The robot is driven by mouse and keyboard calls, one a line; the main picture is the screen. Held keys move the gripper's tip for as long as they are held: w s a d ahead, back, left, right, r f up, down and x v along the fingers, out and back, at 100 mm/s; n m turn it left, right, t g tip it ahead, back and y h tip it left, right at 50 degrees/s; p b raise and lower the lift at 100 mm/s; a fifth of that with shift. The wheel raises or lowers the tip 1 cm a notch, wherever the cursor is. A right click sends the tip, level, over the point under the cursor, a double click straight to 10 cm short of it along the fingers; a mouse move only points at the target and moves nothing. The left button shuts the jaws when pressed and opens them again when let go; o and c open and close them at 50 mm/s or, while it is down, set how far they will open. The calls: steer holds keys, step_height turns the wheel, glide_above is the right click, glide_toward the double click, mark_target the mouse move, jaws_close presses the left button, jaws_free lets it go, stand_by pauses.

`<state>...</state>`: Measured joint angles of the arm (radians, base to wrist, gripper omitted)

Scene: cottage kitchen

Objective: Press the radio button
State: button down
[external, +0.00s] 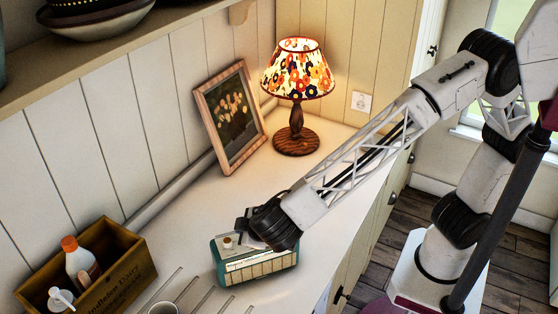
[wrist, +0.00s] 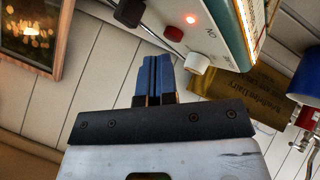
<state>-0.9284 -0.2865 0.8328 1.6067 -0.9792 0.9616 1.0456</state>
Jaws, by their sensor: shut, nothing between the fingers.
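The radio (external: 262,268) is a teal and cream box on the counter in the external view. In the wrist view the radio (wrist: 225,25) is at the upper right, with a dark knob or button (wrist: 130,10), a red button (wrist: 173,33), a white knob (wrist: 196,62) and a glowing red light (wrist: 192,19). My gripper (wrist: 157,62) is shut and empty, its blue fingertips together just below the red button in the picture. I cannot tell whether they touch it. In the external view my wrist hangs over the radio and hides part of its top.
A wooden crate (external: 128,272) with bottles stands at the lower left. A framed picture (external: 201,100) leans on the wall, and a lit lamp (external: 296,142) stands behind. The counter (external: 300,190) between picture and radio is clear.

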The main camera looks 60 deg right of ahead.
steer(key=shift+f, duration=0.2)
steer(key=shift+f, duration=0.25)
stand_by(0.6)
steer(key=shift+r, duration=0.45)
stand_by(0.4)
steer(key=shift+r, duration=3)
